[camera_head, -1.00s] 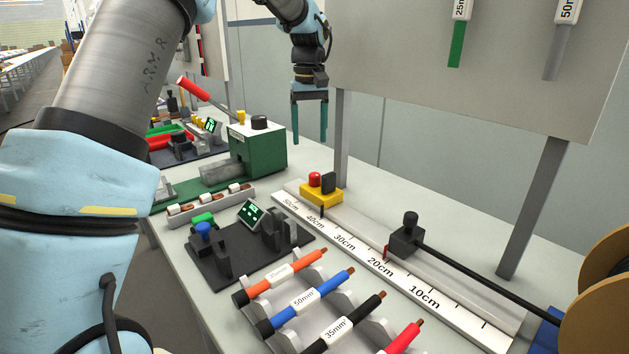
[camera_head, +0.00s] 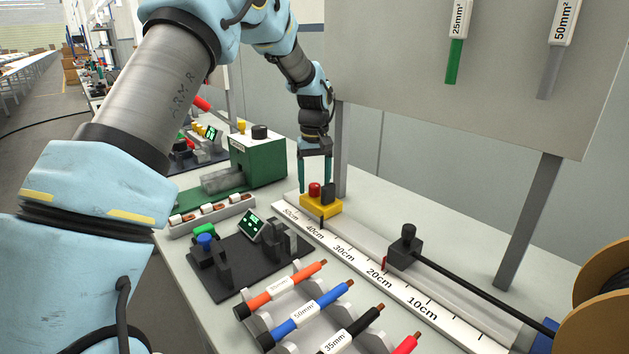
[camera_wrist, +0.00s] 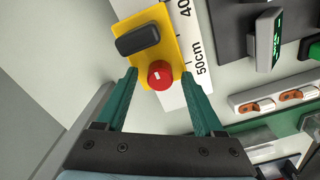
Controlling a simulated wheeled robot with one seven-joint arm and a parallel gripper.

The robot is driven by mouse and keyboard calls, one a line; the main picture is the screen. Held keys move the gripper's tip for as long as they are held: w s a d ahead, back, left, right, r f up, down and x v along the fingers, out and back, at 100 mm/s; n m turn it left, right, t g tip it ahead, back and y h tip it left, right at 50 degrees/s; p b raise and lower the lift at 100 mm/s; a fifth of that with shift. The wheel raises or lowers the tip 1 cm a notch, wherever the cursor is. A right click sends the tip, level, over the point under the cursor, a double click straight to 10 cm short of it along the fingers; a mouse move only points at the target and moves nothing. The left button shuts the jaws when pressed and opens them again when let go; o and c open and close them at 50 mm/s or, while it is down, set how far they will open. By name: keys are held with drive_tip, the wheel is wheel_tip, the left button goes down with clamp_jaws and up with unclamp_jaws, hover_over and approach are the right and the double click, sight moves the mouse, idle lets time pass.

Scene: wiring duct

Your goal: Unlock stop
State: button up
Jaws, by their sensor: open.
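The stop is a yellow block (camera_head: 321,207) at the far end of the white ruler rail (camera_head: 375,270), near the 50cm mark. It carries a red round knob (camera_head: 314,189) and a black upright lever (camera_head: 328,192). In the wrist view the red knob (camera_wrist: 160,75) lies between and just beyond my green fingertips, and the black lever (camera_wrist: 138,39) is farther up on the yellow block (camera_wrist: 156,22). My gripper (camera_head: 315,190) points down over the block, open. Its fingers (camera_wrist: 160,72) stand either side of the knob with gaps; whether they touch the block I cannot tell.
A grey post (camera_head: 341,150) stands close behind the stop. A green machine (camera_head: 258,157) and a white strip with copper lugs (camera_head: 212,212) are to the left. A black clamp (camera_head: 405,248) holds a black cable on the rail. Several coloured cables lie on a front rack.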

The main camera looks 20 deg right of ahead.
clamp_jaws()
idle(0.6)
